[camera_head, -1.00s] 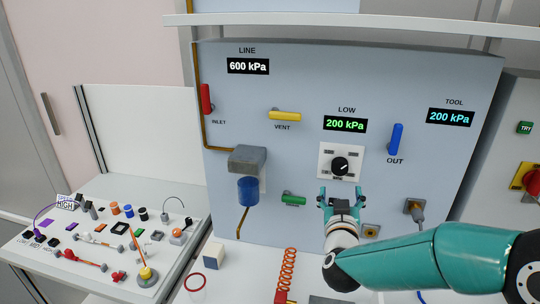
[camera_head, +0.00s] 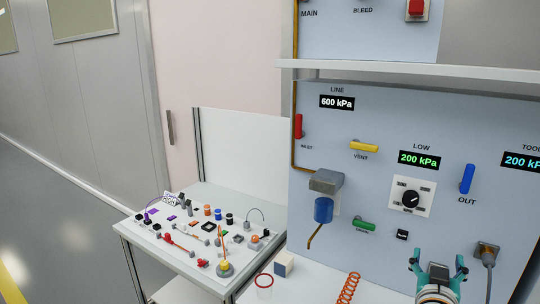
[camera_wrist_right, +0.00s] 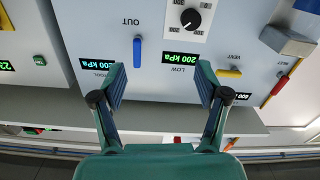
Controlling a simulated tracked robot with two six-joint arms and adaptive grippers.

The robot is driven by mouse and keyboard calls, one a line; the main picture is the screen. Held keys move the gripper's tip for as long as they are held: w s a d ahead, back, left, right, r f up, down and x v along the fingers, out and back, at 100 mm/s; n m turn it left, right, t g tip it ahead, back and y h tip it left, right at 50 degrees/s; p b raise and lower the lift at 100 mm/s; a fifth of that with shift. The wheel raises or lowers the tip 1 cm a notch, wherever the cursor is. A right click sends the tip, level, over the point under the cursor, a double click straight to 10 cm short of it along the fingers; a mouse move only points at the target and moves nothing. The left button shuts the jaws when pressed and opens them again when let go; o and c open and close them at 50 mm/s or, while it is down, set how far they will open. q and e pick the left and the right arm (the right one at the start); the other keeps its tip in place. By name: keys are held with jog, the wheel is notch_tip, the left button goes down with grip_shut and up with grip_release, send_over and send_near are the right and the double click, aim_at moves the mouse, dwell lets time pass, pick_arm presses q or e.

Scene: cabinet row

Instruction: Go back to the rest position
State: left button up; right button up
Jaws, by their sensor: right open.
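My right gripper (camera_head: 436,266) is teal and stands low at the right of the head view, in front of the panel (camera_head: 340,237). In the right wrist view its two fingers (camera_wrist_right: 160,88) are spread wide with nothing between them. The black LOW knob (camera_head: 411,199) sits on a white plate above and left of the gripper, apart from it. The knob also shows in the wrist view (camera_wrist_right: 190,19). My left gripper is in neither view.
The panel carries a red INLET handle (camera_head: 298,126), yellow VENT handle (camera_head: 364,147), green handle (camera_head: 364,224) and blue OUT handle (camera_head: 467,179). An orange coil (camera_head: 348,288) stands at the front. A side table (camera_head: 150,238) holds several small parts. Open floor (camera_head: 50,230) lies at left.

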jog(key=s+a+f+n+g+y, duration=0.1)
jog(key=s+a+f+g+y, duration=0.15)
jog(key=f, duration=0.75)
jog(key=s+a+f+n+g+y, duration=0.15)
jog(key=a+f, duration=0.25)
jog(key=f, duration=0.6)
jog(key=s+a+f+n+g+y, duration=0.1)
jog(key=a+f+n+y, duration=0.15)
jog(key=f, duration=0.85)
jog(key=s+a+f+m+g+y, duration=0.1)
jog(key=s+a+f+g+y, duration=0.2)
jog(key=s+a+f, duration=0.3)
jog(key=s+a+f+m+g+y, duration=0.1)
jog(key=s+a+f+g+y, duration=0.2)
jog(key=s, duration=1.2)
jog(key=a+f+g, duration=0.3)
jog(key=a, duration=0.2)
jog(key=shift+s+f+m+g+y, duration=0.2)
jog(key=shift+s+m+g+y, duration=0.05)
jog(key=shift+m+g+y, duration=0.1)
